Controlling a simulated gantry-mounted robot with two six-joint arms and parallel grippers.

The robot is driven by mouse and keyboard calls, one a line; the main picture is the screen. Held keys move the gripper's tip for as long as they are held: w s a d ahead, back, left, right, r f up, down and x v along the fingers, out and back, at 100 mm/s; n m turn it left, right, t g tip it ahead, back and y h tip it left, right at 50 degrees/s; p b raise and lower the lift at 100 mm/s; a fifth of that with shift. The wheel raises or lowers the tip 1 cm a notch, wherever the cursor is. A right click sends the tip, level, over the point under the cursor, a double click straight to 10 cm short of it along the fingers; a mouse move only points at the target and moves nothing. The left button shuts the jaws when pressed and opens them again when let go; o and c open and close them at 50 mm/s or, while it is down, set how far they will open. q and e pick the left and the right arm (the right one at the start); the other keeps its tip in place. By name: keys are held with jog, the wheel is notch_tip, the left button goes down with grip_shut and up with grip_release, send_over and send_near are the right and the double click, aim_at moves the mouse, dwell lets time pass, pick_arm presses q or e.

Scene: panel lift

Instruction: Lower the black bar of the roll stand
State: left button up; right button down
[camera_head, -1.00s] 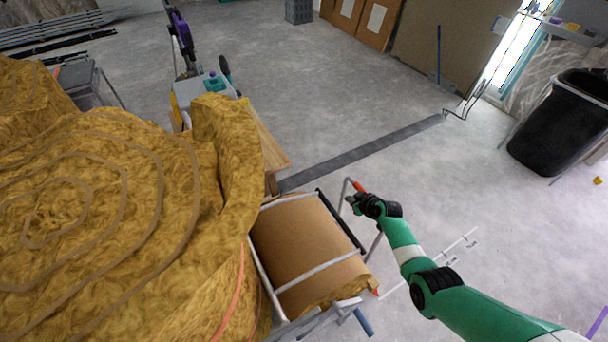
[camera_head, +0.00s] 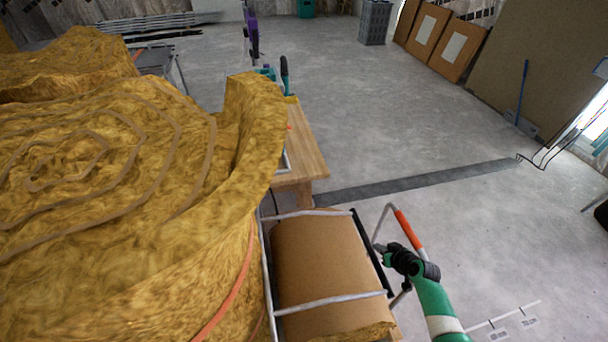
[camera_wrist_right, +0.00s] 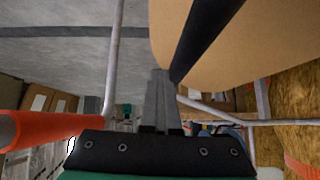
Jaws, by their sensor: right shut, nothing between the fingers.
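The roll stand (camera_head: 266,275) is a grey metal frame holding a brown paper-covered roll (camera_head: 325,265). Its black bar (camera_head: 365,238) runs along the roll's right side, and it also crosses the right wrist view (camera_wrist_right: 205,38) in front of the roll. My right gripper (camera_head: 379,248) is shut and empty, just right of the bar. In the right wrist view its closed fingers (camera_wrist_right: 160,75) point at the bar and meet it in the picture; I cannot tell whether they touch. My left gripper is not in view.
A bent grey tube with an orange grip (camera_head: 409,228) stands beside my right gripper. Large yellow insulation rolls (camera_head: 110,150) fill the left. A wooden table (camera_head: 305,150) stands behind the stand. The concrete floor at right is mostly clear.

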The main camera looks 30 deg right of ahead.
jog(key=s+d+r+p, duration=0.1)
jog(key=s+r+p, duration=0.1)
jog(key=s+r, duration=0.1)
jog(key=s+d+r+p, duration=0.1)
jog(key=s+r+p, duration=0.2)
jog(key=s+d+r+p, duration=0.1)
jog(key=s+r+p, duration=0.1)
jog(key=r+p, duration=0.1)
jog(key=shift+s+d+r, duration=0.15)
jog(key=shift+s+d, duration=0.1)
jog(key=shift+s, duration=0.15)
jog(key=shift+a, duration=0.1)
